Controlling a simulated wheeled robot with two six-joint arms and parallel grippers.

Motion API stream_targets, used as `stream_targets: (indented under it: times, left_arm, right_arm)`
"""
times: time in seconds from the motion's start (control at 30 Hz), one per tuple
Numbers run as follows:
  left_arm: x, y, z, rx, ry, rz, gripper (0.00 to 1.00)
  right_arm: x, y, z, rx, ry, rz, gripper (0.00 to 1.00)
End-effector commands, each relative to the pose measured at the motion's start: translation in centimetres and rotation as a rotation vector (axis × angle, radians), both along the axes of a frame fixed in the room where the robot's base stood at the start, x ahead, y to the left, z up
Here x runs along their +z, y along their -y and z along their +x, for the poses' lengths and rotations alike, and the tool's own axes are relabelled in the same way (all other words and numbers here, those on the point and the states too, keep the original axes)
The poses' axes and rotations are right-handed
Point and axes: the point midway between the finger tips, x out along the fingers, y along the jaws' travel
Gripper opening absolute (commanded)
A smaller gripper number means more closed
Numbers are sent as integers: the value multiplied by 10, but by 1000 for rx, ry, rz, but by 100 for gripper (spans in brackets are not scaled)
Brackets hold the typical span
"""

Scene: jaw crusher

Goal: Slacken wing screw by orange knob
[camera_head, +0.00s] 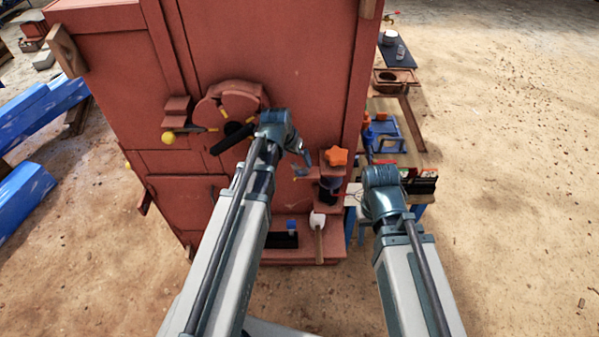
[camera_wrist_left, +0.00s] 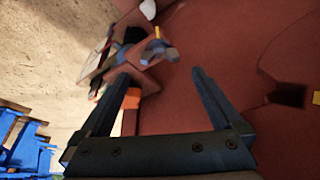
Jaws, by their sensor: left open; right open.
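The orange knob (camera_head: 336,157) is star-shaped and stands on a small bracket at the lower right of the red machine. A blue-grey winged piece (camera_wrist_left: 158,51), which looks like the wing screw, shows in the left wrist view with a yellow part beside it. My left gripper (camera_head: 304,158) is just left of the orange knob. Its fingers are apart with nothing between them in the left wrist view (camera_wrist_left: 160,75), and the winged piece lies beyond the tips. One finger partly covers the orange knob (camera_wrist_left: 132,98) there. My right gripper (camera_head: 381,184) is right of the bracket, its fingers mostly hidden.
The red machine (camera_head: 270,50) fills the middle. Its round housing (camera_head: 232,100) has a black handle, with a yellow ball lever (camera_head: 168,137) left of it. A white-headed mallet (camera_head: 318,222) stands on the ledge below. Cluttered benches stand right; sandy ground is open farther right.

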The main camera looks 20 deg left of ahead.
Motion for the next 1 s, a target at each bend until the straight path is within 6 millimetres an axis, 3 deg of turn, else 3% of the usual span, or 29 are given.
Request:
stream_targets:
  times: [0.03,0.4,0.8,0.87,1.0]
  left_arm:
    - [-15,1,4,-1,0,0,100]
    - [-62,6,24,-2,0,1,100]
    - [-66,7,27,-1,0,0,100]
    - [-66,7,27,-1,0,0,93]
    - [-66,7,26,-1,0,0,68]
  right_arm:
    - [-15,0,0,2,0,-1,50]
    - [-62,0,0,11,-1,-2,50]
    - [-66,0,0,12,-1,-2,50]
    - [-66,0,0,12,-1,-2,50]
    - [-66,0,0,11,-1,-2,50]
